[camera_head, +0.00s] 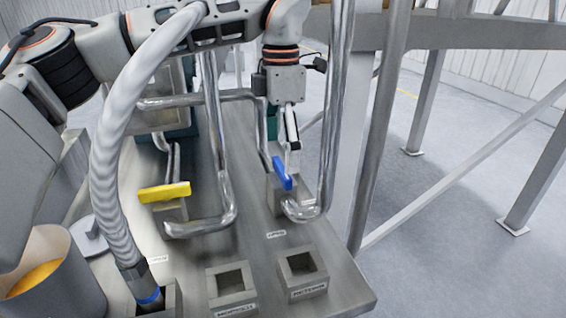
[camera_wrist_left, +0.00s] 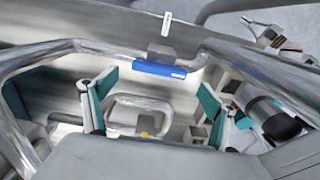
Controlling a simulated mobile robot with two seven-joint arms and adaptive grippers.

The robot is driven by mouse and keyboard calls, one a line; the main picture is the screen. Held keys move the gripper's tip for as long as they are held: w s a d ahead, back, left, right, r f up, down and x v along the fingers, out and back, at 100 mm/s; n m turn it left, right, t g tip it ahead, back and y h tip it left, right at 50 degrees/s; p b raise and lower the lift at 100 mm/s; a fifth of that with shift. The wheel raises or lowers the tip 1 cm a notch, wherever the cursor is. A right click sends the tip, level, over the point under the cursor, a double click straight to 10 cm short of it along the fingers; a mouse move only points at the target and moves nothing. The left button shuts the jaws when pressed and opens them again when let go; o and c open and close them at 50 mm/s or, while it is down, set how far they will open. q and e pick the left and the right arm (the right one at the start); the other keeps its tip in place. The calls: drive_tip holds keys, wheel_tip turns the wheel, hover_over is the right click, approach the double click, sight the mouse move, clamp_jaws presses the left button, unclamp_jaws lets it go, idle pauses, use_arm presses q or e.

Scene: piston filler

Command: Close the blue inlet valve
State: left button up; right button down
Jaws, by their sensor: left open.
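The blue inlet valve handle (camera_head: 282,173) is a short blue bar on a small grey valve body, beside a bent steel pipe on the metal table. In the head view it is tilted, running from upper left to lower right. My left gripper (camera_head: 291,145) points down just above and behind it. In the left wrist view the blue handle (camera_wrist_left: 158,68) lies crosswise between the spread teal-padded fingers of my left gripper (camera_wrist_left: 159,82). The gripper is open and empty; whether a finger touches the handle I cannot tell.
A yellow valve handle (camera_head: 164,192) stands left of the blue one. Steel pipes (camera_head: 337,110) rise close beside the gripper. Square sockets (camera_head: 232,288) line the table front; a ribbed hose (camera_head: 115,165) ends in one. A container (camera_head: 55,285) with orange contents stands lower left.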

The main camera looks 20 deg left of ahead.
sight(282, 167)
use_arm(q)
wheel_tip(282, 167, down, 4)
drive_tip(key=shift+r, duration=0.25)
drive_tip(key=shift+w+f, duration=0.1)
drive_tip(key=shift+f, duration=0.25)
use_arm(e)
drive_tip(key=shift+w+d, duration=0.2)
drive_tip(key=shift+d, duration=0.1)
use_arm(q)
drive_tip(key=c, duration=1.1)
